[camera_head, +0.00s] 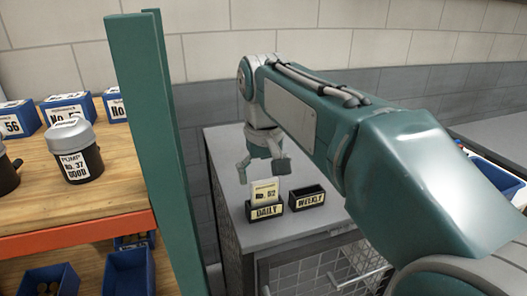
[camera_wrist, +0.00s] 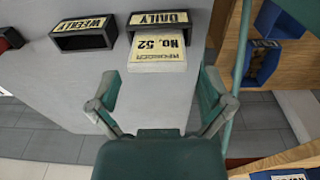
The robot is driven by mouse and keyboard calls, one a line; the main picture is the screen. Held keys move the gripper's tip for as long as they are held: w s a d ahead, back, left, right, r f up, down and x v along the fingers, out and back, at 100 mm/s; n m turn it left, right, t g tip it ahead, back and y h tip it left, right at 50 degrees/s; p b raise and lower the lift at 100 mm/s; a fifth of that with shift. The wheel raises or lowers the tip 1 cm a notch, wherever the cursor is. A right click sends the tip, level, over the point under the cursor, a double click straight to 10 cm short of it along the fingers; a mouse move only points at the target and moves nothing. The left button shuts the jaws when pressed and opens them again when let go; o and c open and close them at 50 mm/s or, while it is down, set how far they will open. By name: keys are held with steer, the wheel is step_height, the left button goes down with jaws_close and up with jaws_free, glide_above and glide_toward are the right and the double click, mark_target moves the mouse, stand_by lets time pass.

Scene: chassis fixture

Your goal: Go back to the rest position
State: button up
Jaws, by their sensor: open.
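My gripper (camera_head: 262,168) is open above the grey cabinet top, just behind the DAILY holder. In the wrist view my gripper (camera_wrist: 163,100) has its two fingers spread apart with nothing between them. The black DAILY holder (camera_head: 266,213) stands near the front edge of the cabinet and holds a cream card marked No. 52 (camera_head: 264,191). In the wrist view the card (camera_wrist: 158,54) sticks out of the DAILY holder (camera_wrist: 160,19), apart from the fingers. The black WEEKLY holder (camera_head: 307,198) stands to its right and looks empty; it also shows in the wrist view (camera_wrist: 84,33).
A green post (camera_head: 150,150) stands left of the cabinet (camera_head: 232,180), close to my arm. Left of it, a wooden shelf (camera_head: 110,185) carries blue bins (camera_head: 68,108) and a canister marked No. 37 (camera_head: 77,152). A tiled wall is behind. A blue bin (camera_head: 495,175) lies far right.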

step_height(320, 180, up, 7)
steer(key=s+d+f+m+t, duration=0.1)
steer(key=s+d+f+t, duration=0.1)
steer(key=s+d+f, duration=0.4)
steer(key=s+d+f+m+t, duration=0.2)
steer(key=s+d+f, duration=0.4)
steer(key=s+f, duration=0.6)
steer(key=shift+s+d+t, duration=0.25)
steer(key=shift+d+t, duration=0.05)
steer(key=shift+d, duration=0.05)
steer(key=shift+r, duration=0.1)
steer(key=shift+c, duration=0.3)
